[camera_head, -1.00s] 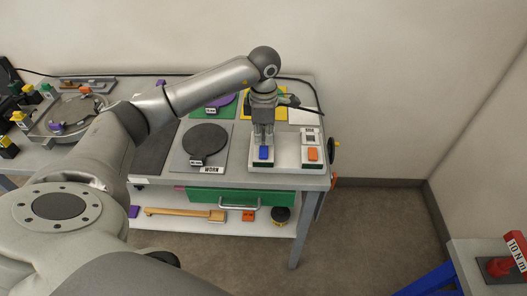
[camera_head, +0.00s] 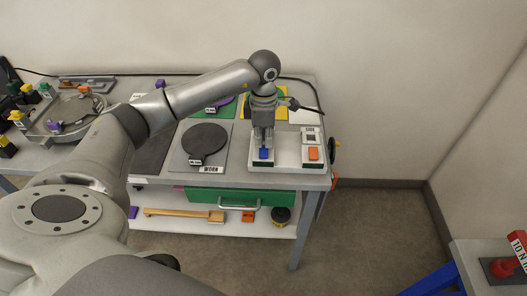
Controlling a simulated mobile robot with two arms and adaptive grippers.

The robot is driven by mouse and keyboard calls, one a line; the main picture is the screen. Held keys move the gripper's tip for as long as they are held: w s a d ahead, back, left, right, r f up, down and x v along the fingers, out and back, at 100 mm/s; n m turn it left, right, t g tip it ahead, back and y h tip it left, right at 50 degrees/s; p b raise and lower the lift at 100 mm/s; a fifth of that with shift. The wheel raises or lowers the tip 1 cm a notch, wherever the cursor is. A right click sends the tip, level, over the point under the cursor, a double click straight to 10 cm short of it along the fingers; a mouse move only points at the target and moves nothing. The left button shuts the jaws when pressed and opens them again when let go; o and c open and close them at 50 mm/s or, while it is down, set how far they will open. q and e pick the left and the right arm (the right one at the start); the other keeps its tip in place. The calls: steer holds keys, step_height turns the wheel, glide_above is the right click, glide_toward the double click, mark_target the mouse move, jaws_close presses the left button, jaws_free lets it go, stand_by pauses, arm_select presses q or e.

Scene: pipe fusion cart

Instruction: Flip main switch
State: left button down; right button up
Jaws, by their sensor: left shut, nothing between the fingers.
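Two switch boxes stand at the front right corner of the cart top. The left box has a blue rocker switch (camera_head: 264,153), and the right box has an orange rocker switch (camera_head: 313,153). My left gripper (camera_head: 263,145) is shut and empty, pointing down at the blue switch. Its fingertips are at or just above the back of the blue rocker; I cannot tell whether they touch. The gripper hides part of the box behind the blue switch. A small labelled display (camera_head: 310,135) sits behind the orange switch. My right gripper is not in view.
A black round plate (camera_head: 205,139) lies on a grey pad marked WORN, left of the switches. Floor in front is clear.

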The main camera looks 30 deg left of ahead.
mark_target(264, 147)
arm_select(q)
steer(key=shift+f+b, duration=0.35)
steer(key=shift+f, duration=0.2)
steer(key=shift+s+r, duration=0.1)
steer(key=shift+r, duration=0.05)
steer(key=shift+r+p, duration=0.5)
steer(key=shift+r, duration=0.05)
steer(key=shift+r+p, duration=1.65)
steer(key=shift+r, duration=1.3)
